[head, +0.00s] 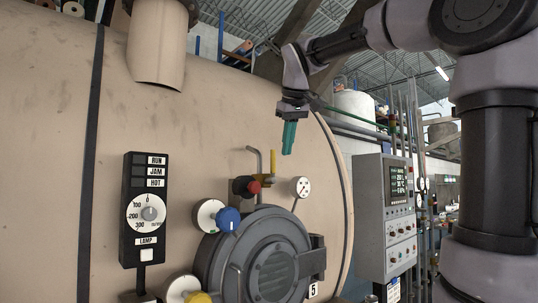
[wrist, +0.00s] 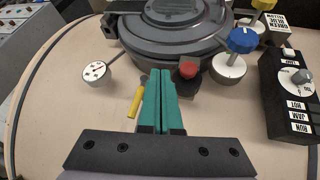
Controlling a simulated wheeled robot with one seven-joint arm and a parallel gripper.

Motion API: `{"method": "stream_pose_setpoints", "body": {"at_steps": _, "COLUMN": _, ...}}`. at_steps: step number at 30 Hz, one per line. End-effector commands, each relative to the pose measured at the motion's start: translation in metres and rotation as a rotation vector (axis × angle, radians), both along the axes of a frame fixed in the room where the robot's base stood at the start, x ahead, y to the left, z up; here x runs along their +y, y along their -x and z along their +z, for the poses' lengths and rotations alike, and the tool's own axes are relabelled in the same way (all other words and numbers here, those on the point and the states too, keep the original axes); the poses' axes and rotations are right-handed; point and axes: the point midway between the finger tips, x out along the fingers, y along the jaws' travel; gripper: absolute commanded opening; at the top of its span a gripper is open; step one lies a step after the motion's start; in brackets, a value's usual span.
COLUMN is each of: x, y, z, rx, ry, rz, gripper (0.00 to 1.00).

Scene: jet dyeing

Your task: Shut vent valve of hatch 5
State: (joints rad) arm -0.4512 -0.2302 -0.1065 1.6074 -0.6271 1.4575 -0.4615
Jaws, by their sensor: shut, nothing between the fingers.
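Hatch 5 (head: 268,262) is a dark grey round door on the beige vessel, with a "5" label (head: 313,290) at its lower right. Above it stands a small valve with a yellow lever (head: 273,162), upright in the head view, beside a bent grey pipe (head: 254,158) and a red knob (head: 254,187). My gripper (head: 287,152) has teal fingers, shut and empty, above and right of the lever in the picture. In the wrist view the shut fingertips (wrist: 161,73) lie between the yellow lever (wrist: 135,103) and the red knob (wrist: 188,70). They partly hide the valve body; contact cannot be told.
A white gauge (head: 300,187) sits right of the valve. A blue knob (head: 228,219) with a white dial is at the hatch's upper left. A black RUN/JAM/HOT panel (head: 136,252) is further left. A grey control cabinet (head: 371,220) stands right.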

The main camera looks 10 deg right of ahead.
Motion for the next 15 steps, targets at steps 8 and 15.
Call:
{"method": "stream_pose_setpoints", "body": {"at_steps": 8, "x": 0.053, "y": -0.048, "z": 0.060, "rx": -0.047, "ry": 0.187, "rz": 0.119, "gripper": 0.00}}
{"method": "stream_pose_setpoints", "body": {"at_steps": 15, "x": 0.067, "y": -0.056, "z": 0.074, "rx": -0.062, "ry": 0.236, "rz": 0.140, "gripper": 0.00}}
